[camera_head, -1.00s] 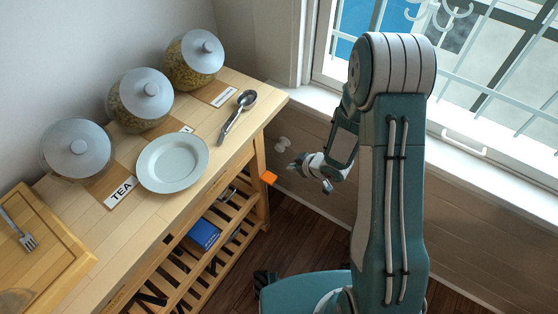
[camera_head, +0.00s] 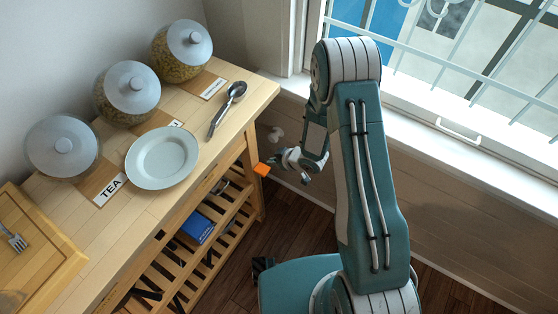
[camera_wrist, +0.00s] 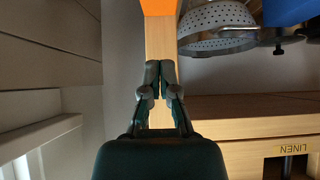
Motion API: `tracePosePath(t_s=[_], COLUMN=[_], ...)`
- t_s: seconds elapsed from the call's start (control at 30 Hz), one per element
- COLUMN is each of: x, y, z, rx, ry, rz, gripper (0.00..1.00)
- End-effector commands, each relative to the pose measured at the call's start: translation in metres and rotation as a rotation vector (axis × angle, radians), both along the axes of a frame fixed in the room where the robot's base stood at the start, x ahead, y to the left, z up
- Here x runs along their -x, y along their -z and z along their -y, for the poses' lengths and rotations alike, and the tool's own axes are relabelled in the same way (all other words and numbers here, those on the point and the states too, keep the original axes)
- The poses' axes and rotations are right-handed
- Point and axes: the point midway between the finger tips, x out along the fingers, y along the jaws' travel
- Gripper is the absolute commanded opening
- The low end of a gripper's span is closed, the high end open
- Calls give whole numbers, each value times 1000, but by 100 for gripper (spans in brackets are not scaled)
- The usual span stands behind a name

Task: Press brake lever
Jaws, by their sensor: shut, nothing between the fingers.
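A small orange piece (camera_head: 262,169), which looks like the brake lever, is at the end leg of the wooden trolley (camera_head: 140,215). It also shows at the top edge of the wrist view (camera_wrist: 159,6), cut off by the frame, in line with the wooden leg (camera_wrist: 160,40). My gripper (camera_head: 278,161) is just right of the orange piece in the head view. In the wrist view its fingers (camera_wrist: 160,78) are together and empty, pointing toward the orange piece. A gap shows between fingertips and orange piece in that view.
The trolley top holds glass jars (camera_head: 127,92), a plate (camera_head: 162,158) and a spoon (camera_head: 228,108). A blue box (camera_head: 197,227) lies on its shelf. A metal colander (camera_wrist: 218,28) hangs right of the leg. The wall and window sill (camera_head: 450,145) stand close behind my arm.

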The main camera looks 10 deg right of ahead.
Motion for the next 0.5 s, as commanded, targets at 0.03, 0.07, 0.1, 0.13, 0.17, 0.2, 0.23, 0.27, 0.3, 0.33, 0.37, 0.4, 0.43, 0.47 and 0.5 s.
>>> tracePosePath(t_s=[0.03, 0.07, 0.1, 0.13, 0.17, 0.2, 0.23, 0.27, 0.3, 0.33, 0.37, 0.4, 0.43, 0.47, 0.5], x=[-3, -6, -9, -12, -14, -17, -16, -15, -15, -15, -15, -16, -16, -16, -16], y=[8, 12, 18, 21, 25, 31, 36, 41, 46, 50, 53, 56, 59, 61, 63], z=[-7, -10, -14, -17, -20, -24, -22, -21, -21, -21, -21, -20, -20, -20, -20], rx=[0, 0, 0, 0, 0, -1, 0, 1, 0, -1, -1, -1, -2, -1, -2], ry=[-3, -2, -3, -3, -2, -1, 1, 1, 1, 2, 1, 1, 1, 1, 1], rz=[-2, -1, -2, 0, -1, -1, -3, -4, -3, -4, -3, -3, -2, -1, -1], gripper=[0, 0, 0, 0, 0, 0, 0, 0, 0, 0, 0, 0, 0, 0, 0])
